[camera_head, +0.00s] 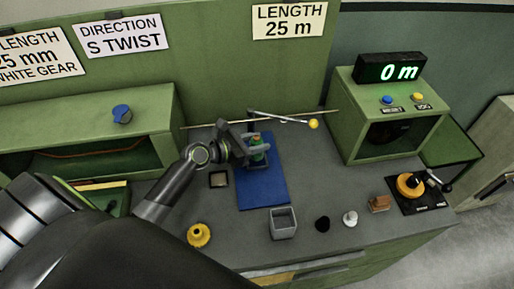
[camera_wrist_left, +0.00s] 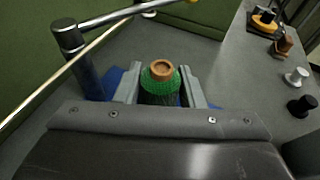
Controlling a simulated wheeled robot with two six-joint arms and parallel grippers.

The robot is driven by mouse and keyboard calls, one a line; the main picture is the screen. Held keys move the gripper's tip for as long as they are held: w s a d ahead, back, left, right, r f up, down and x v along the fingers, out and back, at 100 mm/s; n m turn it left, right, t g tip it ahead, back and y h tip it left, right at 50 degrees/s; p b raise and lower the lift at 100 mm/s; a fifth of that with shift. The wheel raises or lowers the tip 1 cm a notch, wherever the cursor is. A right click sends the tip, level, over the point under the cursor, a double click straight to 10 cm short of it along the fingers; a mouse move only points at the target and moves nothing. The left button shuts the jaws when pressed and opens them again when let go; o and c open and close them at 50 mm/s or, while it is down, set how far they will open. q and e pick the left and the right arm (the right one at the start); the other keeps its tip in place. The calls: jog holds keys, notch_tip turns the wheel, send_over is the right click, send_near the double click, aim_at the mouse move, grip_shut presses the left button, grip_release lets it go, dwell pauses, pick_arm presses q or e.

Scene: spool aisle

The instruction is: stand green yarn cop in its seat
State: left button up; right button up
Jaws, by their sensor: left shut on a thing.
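The green yarn cop (camera_head: 257,155) is between the fingers of my left gripper (camera_head: 255,148), over the far end of the blue mat (camera_head: 262,193). In the left wrist view the cop (camera_wrist_left: 160,74) shows its brown core end and green winding, with a grey finger on each side; my left gripper (camera_wrist_left: 161,88) is shut on it. The cop looks about upright; its lower end is hidden, so I cannot tell whether it touches the mat or a seat. I cannot make out a seat for certain. My right gripper is not in view.
A metal arm with a yellow knob (camera_head: 313,123) and a thin rod are close behind the gripper. A grey open box (camera_head: 284,223), yellow piece (camera_head: 199,235), black knob (camera_head: 323,224), white knob (camera_head: 350,218) and brown block (camera_head: 379,203) stand nearer. A green metre unit (camera_head: 391,130) stands right.

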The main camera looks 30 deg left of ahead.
pick_arm(q)
jog(key=shift+f, duration=1.1)
jog(key=shift+f, duration=0.1)
jog(key=o, duration=1)
jog(key=b+v, duration=0.1)
jog(key=v, duration=1.1)
jog(key=shift+r, duration=0.2)
